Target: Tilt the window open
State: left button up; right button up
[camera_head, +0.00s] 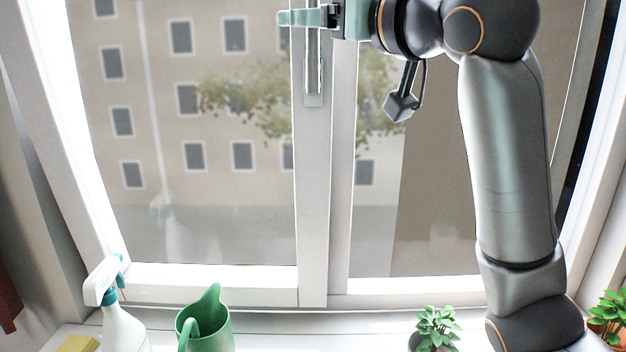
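The window has two glazed panes; the left sash (220,285) and right sash (420,285) meet at a white upright (313,200) in the middle. A grey metal handle plate (313,98) sits on this upright near the top of the view. My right gripper (290,18) is at the top, its pale green fingers pointing left across the upper part of the handle. The fingers overlap in this view, so I cannot tell whether they grip the handle. My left gripper is not in view.
On the sill stand a white spray bottle (120,325), a green watering can (208,325) and a potted plant (437,328). A yellow sponge (78,344) lies at the left. Another plant (608,312) is at the right edge. My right arm spans the right side.

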jog(key=shift+b+v, duration=1.1)
jog(key=shift+v, duration=1.85)
